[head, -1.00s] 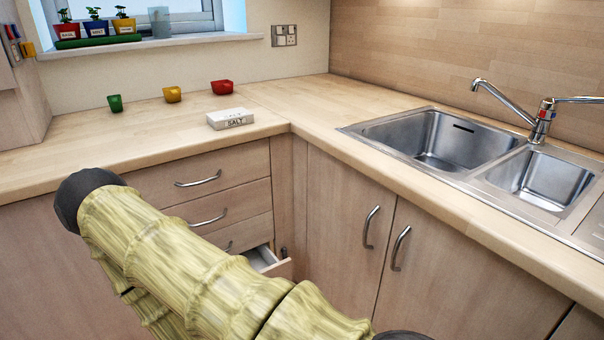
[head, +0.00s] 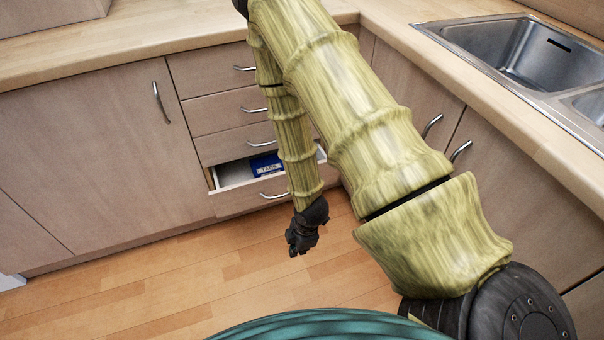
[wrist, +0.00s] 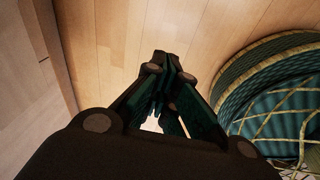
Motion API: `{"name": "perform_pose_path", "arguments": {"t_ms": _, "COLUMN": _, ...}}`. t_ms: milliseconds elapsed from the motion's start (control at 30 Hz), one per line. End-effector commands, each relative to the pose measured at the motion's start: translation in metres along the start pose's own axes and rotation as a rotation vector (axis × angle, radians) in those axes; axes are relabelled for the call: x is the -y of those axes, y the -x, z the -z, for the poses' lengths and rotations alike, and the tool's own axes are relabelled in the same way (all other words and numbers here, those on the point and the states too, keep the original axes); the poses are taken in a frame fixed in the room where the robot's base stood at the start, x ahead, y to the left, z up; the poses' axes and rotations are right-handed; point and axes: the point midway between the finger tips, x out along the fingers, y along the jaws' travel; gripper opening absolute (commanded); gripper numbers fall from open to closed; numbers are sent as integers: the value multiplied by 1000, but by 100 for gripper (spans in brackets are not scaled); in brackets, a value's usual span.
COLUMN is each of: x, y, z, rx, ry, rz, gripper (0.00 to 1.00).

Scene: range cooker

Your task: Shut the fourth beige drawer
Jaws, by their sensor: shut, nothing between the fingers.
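The fourth beige drawer (head: 236,200) is the lowest of the stack in the head view. It is pulled partly open, and a blue box (head: 266,165) lies inside it. Its curved metal handle (head: 272,195) shows on the front. My gripper (head: 298,250) is shut and empty, pointing down over the floor in front of the drawer and a little to the right of the handle. My forearm hides the right part of the drawer. In the wrist view my gripper's fingers (wrist: 165,75) are together above the wooden floor.
Shut drawers (head: 215,114) sit above the open one. A cupboard door (head: 95,160) is at the left, and more cupboards (head: 520,180) stand under the sink (head: 520,50) at the right. The wooden floor (head: 180,270) in front is clear.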

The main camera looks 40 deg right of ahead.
Motion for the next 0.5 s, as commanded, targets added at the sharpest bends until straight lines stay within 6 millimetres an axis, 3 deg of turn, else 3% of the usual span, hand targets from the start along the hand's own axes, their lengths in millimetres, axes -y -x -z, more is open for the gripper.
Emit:
{"name": "perform_pose_path", "arguments": {"t_ms": 100, "x": -40, "y": 17, "z": -10, "rx": 4, "ry": 278, "rz": -26, "gripper": 0}}
{"name": "perform_pose_path", "arguments": {"t_ms": 500, "x": -157, "y": 86, "z": -56, "rx": 124, "ry": 1214, "rz": -57, "gripper": 0}}
